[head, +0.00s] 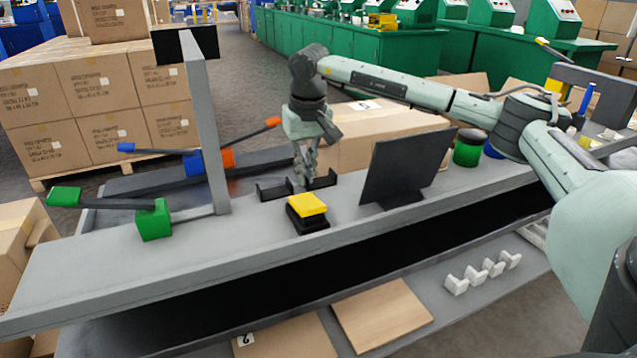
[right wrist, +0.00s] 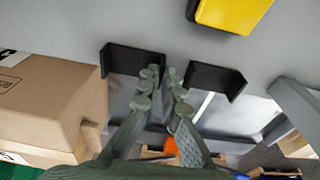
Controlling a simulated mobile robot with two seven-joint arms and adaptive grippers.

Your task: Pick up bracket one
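Several small white U-shaped brackets (head: 483,273) stand in a row on the grey lower shelf, at the lower right of the head view; no labels tell which is bracket one. My right gripper (head: 305,180) points down over the upper bench, well away from them. Its fingers are close together, with no bracket seen between them; they also show in the right wrist view (right wrist: 162,82). The tips are by the gap between two black angled pieces (right wrist: 216,79), close to a yellow-topped black block (head: 308,205). My left gripper is out of view.
A dark upright panel (head: 408,168) stands on the upper bench (head: 180,250), right of the yellow-topped block. A grey post (head: 206,120) and levers with green, blue and orange ends are at left. The upper bench overhangs the lower shelf. Cardboard boxes (head: 380,133) stand behind.

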